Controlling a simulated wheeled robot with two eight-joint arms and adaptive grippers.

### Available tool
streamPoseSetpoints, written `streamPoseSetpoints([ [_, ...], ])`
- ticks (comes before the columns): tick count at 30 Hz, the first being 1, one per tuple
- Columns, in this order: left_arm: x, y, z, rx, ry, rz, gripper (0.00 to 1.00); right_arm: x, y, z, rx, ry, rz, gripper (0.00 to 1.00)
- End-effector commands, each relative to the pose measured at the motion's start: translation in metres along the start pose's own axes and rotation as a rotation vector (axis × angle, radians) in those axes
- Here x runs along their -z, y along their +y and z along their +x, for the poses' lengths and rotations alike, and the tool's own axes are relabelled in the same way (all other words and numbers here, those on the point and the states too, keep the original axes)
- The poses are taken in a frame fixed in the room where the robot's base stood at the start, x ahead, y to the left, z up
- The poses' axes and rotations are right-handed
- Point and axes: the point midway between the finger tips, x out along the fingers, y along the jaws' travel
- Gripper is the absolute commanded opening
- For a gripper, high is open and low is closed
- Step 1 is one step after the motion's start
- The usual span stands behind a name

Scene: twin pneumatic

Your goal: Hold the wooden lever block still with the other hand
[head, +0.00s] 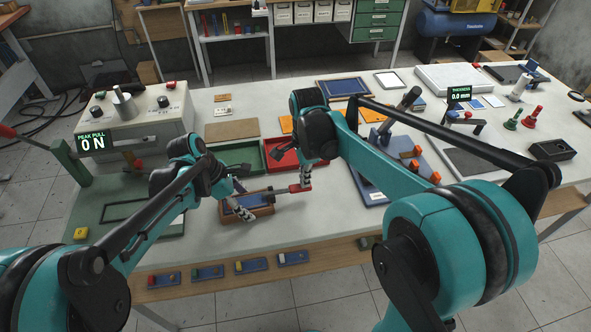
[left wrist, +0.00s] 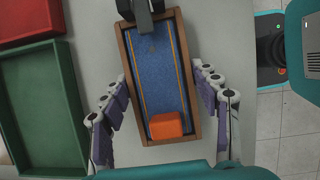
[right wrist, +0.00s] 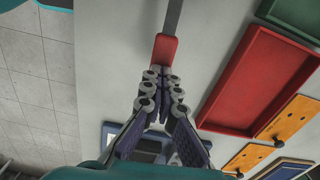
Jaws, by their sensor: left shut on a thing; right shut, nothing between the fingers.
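The wooden lever block (head: 262,209) lies on the bench near its front edge. In the left wrist view the wooden lever block (left wrist: 196,126) has a blue bed, an orange piece (left wrist: 166,123) at the near end and a dark part at the far end. My left gripper (left wrist: 162,78) straddles it, shut on its two long sides. A grey lever with a red handle (head: 300,188) sticks out to the right. My right gripper (head: 305,178) is shut and empty at the handle. In the right wrist view its closed tips (right wrist: 162,80) are close to the red handle (right wrist: 165,49); contact is unclear.
A green tray (head: 237,155) and a red tray (head: 284,154) lie just behind the block. A blue fixture with orange parts (head: 372,187) stands to the right. A pull gauge reading 0 N (head: 91,143) stands at the left. Bare bench shows between the block and the blue fixture.

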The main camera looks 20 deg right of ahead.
Motion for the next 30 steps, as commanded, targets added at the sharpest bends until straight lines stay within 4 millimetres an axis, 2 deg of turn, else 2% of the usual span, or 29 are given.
streamPoseSetpoints([
  [14,0.001,0.000,0.000,0.000,0.002,0.000,0.19,0.000,0.000,-0.001,-0.001,0.001,0.000,0.00],
  [30,0.001,0.000,0.000,0.000,0.001,0.000,0.19,0.001,0.000,-0.023,0.000,0.000,0.000,0.00],
])
